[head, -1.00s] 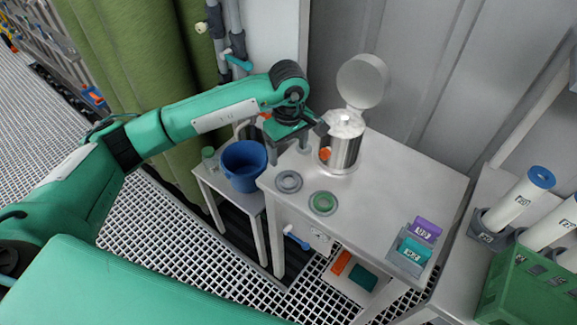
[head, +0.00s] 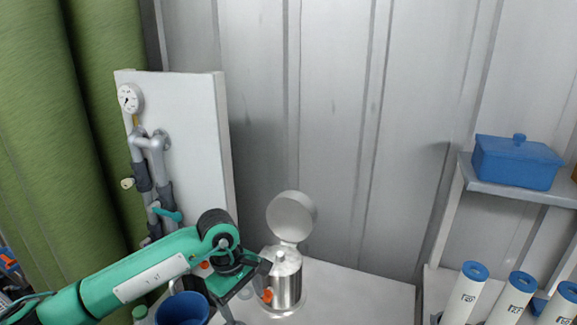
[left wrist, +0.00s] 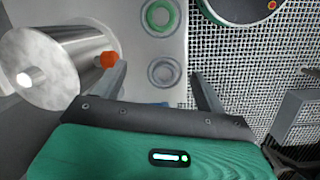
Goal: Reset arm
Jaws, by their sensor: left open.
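My left arm reaches in from the left in the head view, with its left gripper (head: 246,284) beside the steel vessel (head: 287,288). In the left wrist view the left gripper (left wrist: 162,88) has its fingers spread with nothing between them. The vessel (left wrist: 62,62) lies just left of the fingers there, and its orange knob (left wrist: 109,59) is close to the left finger. I cannot tell whether they touch. The vessel's round lid (head: 292,215) stands open, and white material shows at its top. My right gripper is not in view.
A blue bucket (head: 182,310) is below my left arm. A grey ring (left wrist: 163,72) and a green ring (left wrist: 162,17) lie on the table (head: 362,290). White cylinders (head: 464,296) stand at right, below a shelf with a blue box (head: 516,161). A pipe panel (head: 196,150) stands behind the arm.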

